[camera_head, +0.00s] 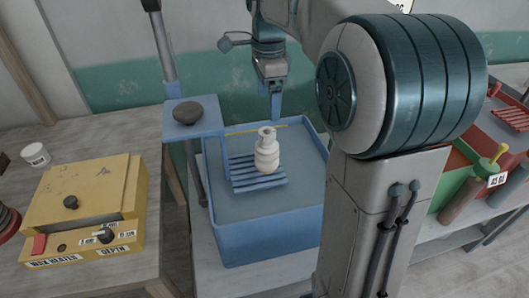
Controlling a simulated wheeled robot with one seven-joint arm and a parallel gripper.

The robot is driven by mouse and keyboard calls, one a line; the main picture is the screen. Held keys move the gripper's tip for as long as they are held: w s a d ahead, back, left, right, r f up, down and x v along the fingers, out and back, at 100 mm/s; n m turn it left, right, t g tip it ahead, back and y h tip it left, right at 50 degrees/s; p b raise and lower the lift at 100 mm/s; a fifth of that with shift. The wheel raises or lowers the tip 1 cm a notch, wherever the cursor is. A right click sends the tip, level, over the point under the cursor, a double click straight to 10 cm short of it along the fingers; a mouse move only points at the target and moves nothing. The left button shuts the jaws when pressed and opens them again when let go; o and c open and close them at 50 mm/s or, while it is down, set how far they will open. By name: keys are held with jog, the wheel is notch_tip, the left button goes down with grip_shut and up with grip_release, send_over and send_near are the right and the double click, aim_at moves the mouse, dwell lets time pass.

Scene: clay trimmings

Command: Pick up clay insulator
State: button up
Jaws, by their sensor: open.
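The clay insulator (267,155) is a cream-white, ribbed, bottle-like piece. It stands upright on a blue slatted rack (243,180) inside a blue tray (243,238) near the middle of the head view. My gripper (272,108) hangs above and behind the insulator, pointing down and apart from it. It is open with nothing seen in it; the fingers are small here and hard to tell apart.
A blue stand (188,130) with a dark grey lump (187,112) rises at the tray's left. A yellow box-shaped heater (80,208) and a white cup (36,155) sit on the left table. Red and green equipment (470,165) stands at the right. My arm covers the tray's right side.

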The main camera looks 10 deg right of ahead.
aim_at(267, 140)
notch_tip(267, 140, down, 14)
jog(key=shift+w+a+r, duration=0.1)
jog(key=shift+r, duration=0.05)
jog(key=c, duration=1.4)
jog(key=shift+c, duration=1.2)
jog(key=shift+r, duration=0.1)
jog(key=shift+r, duration=0.1)
